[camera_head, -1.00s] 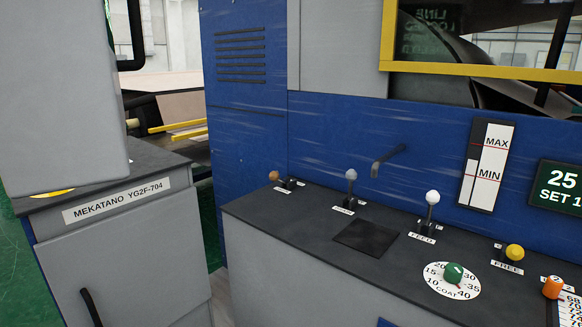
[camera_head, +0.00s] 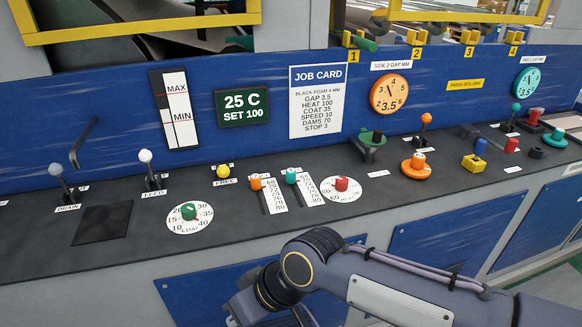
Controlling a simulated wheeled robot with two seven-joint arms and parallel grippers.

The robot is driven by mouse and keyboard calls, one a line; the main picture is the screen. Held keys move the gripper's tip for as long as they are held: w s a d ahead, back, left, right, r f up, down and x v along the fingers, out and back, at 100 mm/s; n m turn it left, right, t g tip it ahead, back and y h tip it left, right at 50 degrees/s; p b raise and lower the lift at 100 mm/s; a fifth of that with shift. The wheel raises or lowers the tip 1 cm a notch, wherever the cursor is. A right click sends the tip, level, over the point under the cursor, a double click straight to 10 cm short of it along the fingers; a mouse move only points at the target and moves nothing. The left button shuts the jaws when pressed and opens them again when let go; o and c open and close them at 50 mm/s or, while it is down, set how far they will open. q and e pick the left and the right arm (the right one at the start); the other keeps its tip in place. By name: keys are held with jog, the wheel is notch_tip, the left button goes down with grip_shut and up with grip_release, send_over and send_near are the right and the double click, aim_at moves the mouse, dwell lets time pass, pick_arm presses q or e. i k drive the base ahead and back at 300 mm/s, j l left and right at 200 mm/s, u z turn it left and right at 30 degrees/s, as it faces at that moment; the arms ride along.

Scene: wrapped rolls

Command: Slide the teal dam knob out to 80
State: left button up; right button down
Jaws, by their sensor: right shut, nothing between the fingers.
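The teal dam knob (camera_head: 291,176) sits at the far end of its slot, beside a white number scale (camera_head: 309,190) whose numbers rise toward the near edge, with 80 at the near end. The orange dam knob (camera_head: 256,182) stands at the far end of a similar scale just left of it. My right arm comes in from the lower right. My right gripper (camera_head: 272,316) is low at the bottom edge, in front of the console and well short of the knob. It is shut and empty, and largely cut off by the frame. My left gripper is out of view.
A green COAT dial (camera_head: 189,212) is to the left and a red dial (camera_head: 341,184) just to the right. The job card (camera_head: 318,102) reads DAMS 70. The console top before the scales is clear.

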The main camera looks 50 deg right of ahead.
aim_at(290, 172)
jog(key=k+z, duration=0.15)
jog(key=z, duration=1.55)
jog(key=i+z, duration=0.3)
jog(key=i, duration=0.7)
